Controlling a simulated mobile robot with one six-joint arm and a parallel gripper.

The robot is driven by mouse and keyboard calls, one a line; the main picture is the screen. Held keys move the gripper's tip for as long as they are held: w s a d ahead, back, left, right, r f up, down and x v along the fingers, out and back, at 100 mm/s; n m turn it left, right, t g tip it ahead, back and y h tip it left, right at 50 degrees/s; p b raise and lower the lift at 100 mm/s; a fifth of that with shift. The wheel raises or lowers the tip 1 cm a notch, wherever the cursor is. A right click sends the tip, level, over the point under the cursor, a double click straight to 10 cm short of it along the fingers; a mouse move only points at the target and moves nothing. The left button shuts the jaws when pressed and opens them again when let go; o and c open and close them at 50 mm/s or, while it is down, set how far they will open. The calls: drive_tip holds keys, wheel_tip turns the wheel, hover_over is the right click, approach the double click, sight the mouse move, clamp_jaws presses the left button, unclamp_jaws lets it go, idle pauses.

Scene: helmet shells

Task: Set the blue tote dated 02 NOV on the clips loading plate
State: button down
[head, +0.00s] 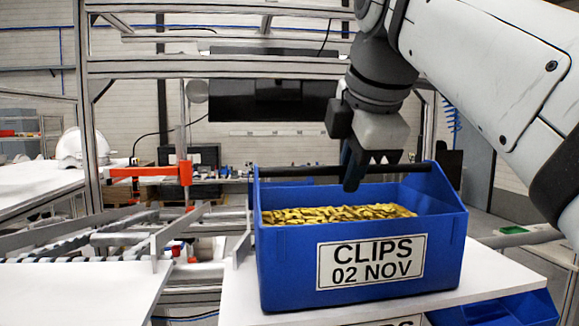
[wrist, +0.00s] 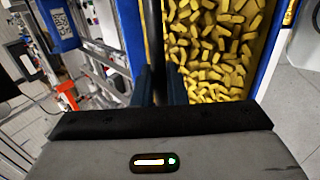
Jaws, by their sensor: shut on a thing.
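The blue tote (head: 440,240) has a white label reading CLIPS 02 NOV (head: 371,262) and is full of yellow clips (head: 335,214). It is upright, on or just above a white surface (head: 490,268); I cannot tell whether it touches. A black bar handle (head: 300,171) spans its top. My gripper (head: 354,172) is shut on this handle from above. In the wrist view the fingers (wrist: 160,85) close around the dark bar, with the yellow clips (wrist: 215,45) to its right. I cannot pick out the clips loading plate for certain.
Another blue tote (head: 505,308) sits lower at the right, partly hidden. A roller conveyor (head: 85,245) with metal rails and an orange clamp (head: 150,172) lies to the left. A white helmet shell (head: 82,148) rests on a table at far left. A metal frame (head: 90,110) stands behind.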

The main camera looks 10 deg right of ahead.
drive_tip(key=shift+f, duration=0.2)
drive_tip(key=c, duration=1.4)
unclamp_jaws()
drive_tip(key=shift+o, duration=0.2)
drive_tip(key=shift+s+r, duration=0.1)
